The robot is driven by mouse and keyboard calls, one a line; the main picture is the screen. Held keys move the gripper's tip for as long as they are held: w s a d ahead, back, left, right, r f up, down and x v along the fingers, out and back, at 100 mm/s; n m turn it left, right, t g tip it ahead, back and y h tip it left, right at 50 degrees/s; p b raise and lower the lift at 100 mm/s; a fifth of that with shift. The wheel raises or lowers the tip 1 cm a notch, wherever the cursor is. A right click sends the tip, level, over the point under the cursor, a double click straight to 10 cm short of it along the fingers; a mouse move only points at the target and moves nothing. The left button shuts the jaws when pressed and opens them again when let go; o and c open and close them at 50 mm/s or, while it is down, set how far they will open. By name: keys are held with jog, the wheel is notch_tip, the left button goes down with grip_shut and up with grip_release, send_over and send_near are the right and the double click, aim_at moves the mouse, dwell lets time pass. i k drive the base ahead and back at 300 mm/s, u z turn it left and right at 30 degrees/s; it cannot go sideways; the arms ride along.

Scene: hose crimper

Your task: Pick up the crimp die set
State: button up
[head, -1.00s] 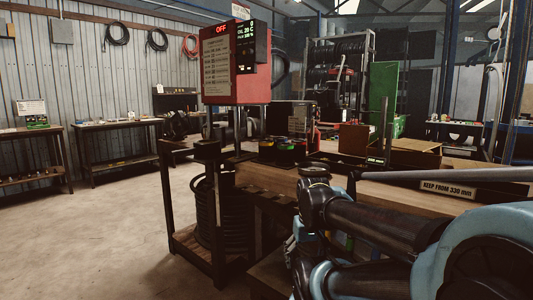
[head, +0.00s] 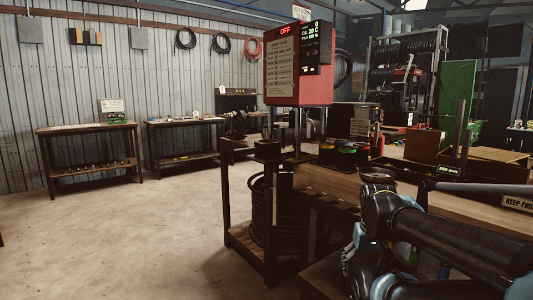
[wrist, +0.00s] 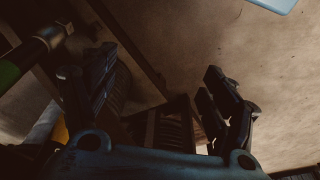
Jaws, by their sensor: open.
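I cannot tell for sure which thing is the crimp die set. Several dark round pieces with coloured bands, one of them yellow (head: 346,151), stand on the wooden bench (head: 325,182) in the head view, just right of the red crimper's posts; they could be dies. My gripper (wrist: 158,95) shows in the wrist view with its two dark fingers spread apart and nothing held between them. In the head view my arm is at the lower right, in front of the bench, and the fingertips cannot be made out.
The red crimper (head: 283,78) with an OFF display stands on the bench. A coiled black hose (head: 270,212) sits below it. A brown box (head: 425,147) and a green panel (head: 457,92) are at the right. Side tables (head: 88,128) line the back wall. The floor at left is clear.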

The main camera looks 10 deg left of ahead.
aim_at(325, 152)
jog(key=u, duration=2.45)
jog(key=k, duration=0.85)
jog(key=z, duration=1.05)
jog(key=i, duration=1)
jog(key=z, duration=0.05)
